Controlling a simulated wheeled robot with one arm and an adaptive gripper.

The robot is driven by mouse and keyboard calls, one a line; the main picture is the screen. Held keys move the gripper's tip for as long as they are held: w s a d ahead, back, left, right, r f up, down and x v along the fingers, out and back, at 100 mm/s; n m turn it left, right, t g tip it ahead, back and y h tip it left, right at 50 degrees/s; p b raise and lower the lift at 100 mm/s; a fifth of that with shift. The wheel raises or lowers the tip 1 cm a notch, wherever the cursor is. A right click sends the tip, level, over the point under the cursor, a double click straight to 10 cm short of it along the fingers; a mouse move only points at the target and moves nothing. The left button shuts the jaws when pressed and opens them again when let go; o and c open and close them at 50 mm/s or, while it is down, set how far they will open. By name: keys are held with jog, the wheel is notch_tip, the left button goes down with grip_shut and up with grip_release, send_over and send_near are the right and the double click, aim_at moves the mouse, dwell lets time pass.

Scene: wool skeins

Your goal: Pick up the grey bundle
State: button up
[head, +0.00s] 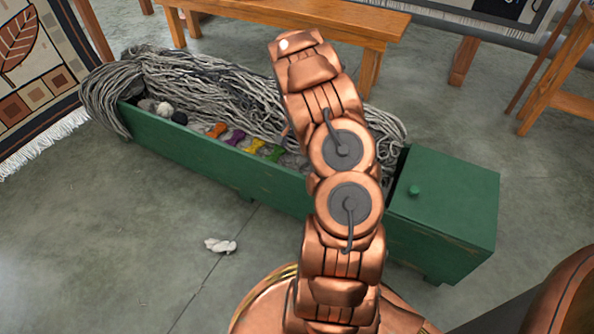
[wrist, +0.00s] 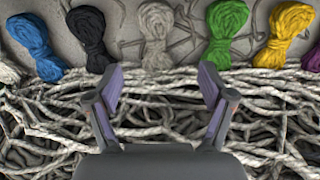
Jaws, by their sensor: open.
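The grey bundle (wrist: 156,36) is a pale grey twisted skein. It lies at the top middle of the wrist view, between a black skein (wrist: 88,38) and a green skein (wrist: 227,32). My gripper (wrist: 160,84) is open and empty. Its two purple-padded fingers are spread below the bundle in the picture, apart from it, over tangled grey yarn. In the head view the green skein (head: 276,154) shows beside my arm. My arm covers the area past it, so I cannot make out the grey bundle there.
Blue (wrist: 36,47), yellow (wrist: 285,34) and purple (wrist: 312,58) skeins lie in the same row. Thick grey yarn (head: 215,85) fills the back of the green trough (head: 215,160). A pale crumpled piece (head: 220,245) lies on the floor. A wooden bench (head: 290,18) stands behind.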

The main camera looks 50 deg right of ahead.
aim_at(298, 162)
jog(key=shift+s+d+f+b, duration=0.1)
jog(key=shift+f+b, duration=0.8)
jog(key=shift+f, duration=1.05)
jog(key=shift+s+d+f+b, duration=0.1)
jog(key=shift+f+b, duration=0.75)
jog(key=shift+f, duration=1.1)
jog(key=shift+r, duration=0.1)
jog(key=c, duration=1)
jog(key=shift+r, duration=0.1)
jog(key=shift+c, duration=0.2)
